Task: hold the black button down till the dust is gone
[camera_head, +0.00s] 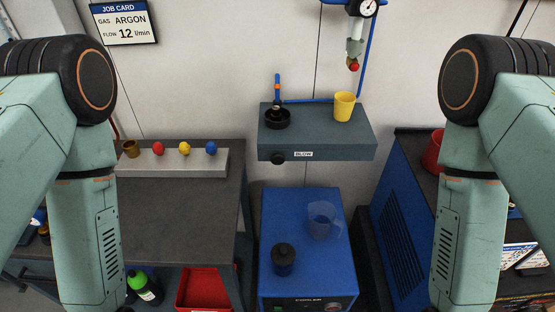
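A black button (278,158) sits on the front face of a grey box (347,151) on the wall, left of a white label reading BLOW. On top of the box is a round black cup-like part (277,118), with a blue and orange nozzle (277,92) standing above it. A yellow cup (344,107) stands on the right of the box. I cannot make out any dust. My two arms hang at the left and right sides of the view, both well apart from the button. Neither gripper shows; both are below the picture.
Below the box stands a blue cooler (301,262) with a clear jug (322,220) and a dark bottle (284,259) on top. A dark bench (185,215) at left carries a rack (205,170) of coloured knobs. A red container (433,152) is partly behind my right arm.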

